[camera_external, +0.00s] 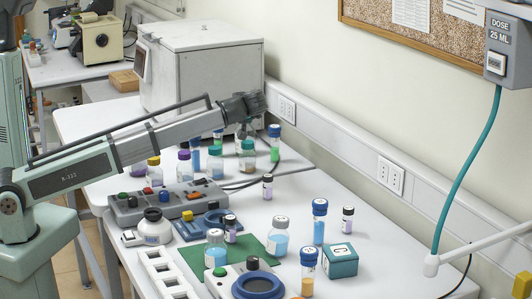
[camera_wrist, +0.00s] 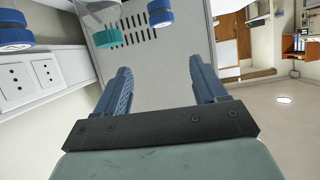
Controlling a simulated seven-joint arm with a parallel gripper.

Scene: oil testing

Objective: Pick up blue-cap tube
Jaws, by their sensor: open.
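Several blue-capped tubes stand on the white bench. In the external view, one with blue liquid (camera_external: 319,222) stands at the right, one with amber liquid (camera_external: 308,272) is at the front, and one with green liquid (camera_external: 274,143) is at the back near the wall. My gripper (camera_external: 246,125) is over the back of the bench, left of the green-liquid tube. In the wrist view, my gripper (camera_wrist: 159,64) has its fingers spread with nothing between them. A blue cap (camera_wrist: 160,13) shows beyond the fingertips, and another blue cap (camera_wrist: 14,28) is at the upper left.
A teal cap (camera_wrist: 110,38) is near the fingers' upper left. Bottles crowd below my arm, beside a grey control box (camera_external: 165,203). A white rack (camera_external: 165,272), green mat (camera_external: 255,246) and teal box (camera_external: 340,260) are toward the front. A white cabinet (camera_external: 200,67) stands behind.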

